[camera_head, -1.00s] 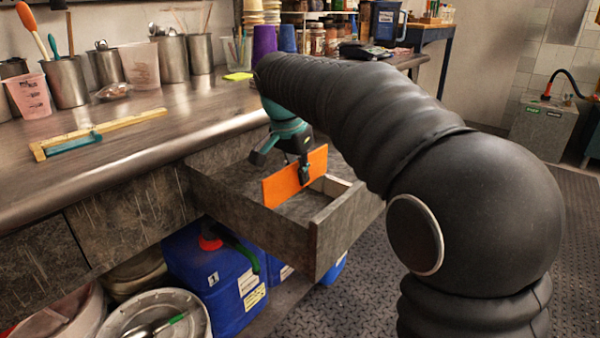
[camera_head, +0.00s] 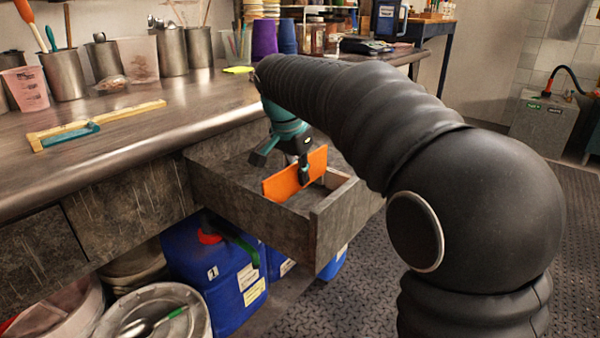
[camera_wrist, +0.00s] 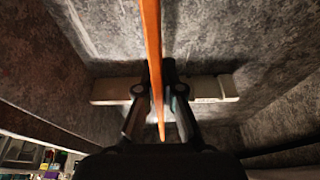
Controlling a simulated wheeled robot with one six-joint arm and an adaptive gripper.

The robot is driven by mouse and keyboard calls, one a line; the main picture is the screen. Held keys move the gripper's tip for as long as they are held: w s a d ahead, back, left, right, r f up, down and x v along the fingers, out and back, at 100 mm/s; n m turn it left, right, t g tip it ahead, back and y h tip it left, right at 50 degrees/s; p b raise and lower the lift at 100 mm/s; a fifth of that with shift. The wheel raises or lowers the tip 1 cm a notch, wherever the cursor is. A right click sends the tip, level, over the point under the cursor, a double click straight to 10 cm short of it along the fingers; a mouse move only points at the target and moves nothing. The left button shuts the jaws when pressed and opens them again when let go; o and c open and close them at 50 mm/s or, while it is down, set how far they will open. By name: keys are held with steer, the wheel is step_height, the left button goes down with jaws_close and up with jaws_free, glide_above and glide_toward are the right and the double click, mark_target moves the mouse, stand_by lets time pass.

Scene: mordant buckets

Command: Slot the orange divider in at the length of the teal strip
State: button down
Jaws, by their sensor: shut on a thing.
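My gripper (camera_head: 304,172) is shut on the orange divider (camera_head: 284,184), an upright flat panel. It holds the panel inside the open grey drawer (camera_head: 235,203), with the panel's lower part below the rim. In the wrist view the divider (camera_wrist: 152,50) shows edge-on between my two fingers (camera_wrist: 158,95). A pale slotted rail (camera_wrist: 213,88) runs across behind the fingers. Whether the divider sits in a slot cannot be told. The teal strip (camera_head: 72,137) lies on the counter against a wooden ruler (camera_head: 110,117).
The counter (camera_head: 130,155) stands behind and left of the drawer. Metal canisters (camera_head: 63,78), plastic beakers (camera_head: 138,60) and cups stand along its back.

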mark_target(300, 187)
steer(key=shift+f+b, duration=1.15)
steer(key=shift+f, duration=0.8)
steer(key=c, duration=1.2)
jaws_free()
steer(key=shift+c, duration=0.2)
steer(key=shift+r, duration=0.15)
steer(key=v, duration=1.1)
steer(key=shift+r, duration=0.4)
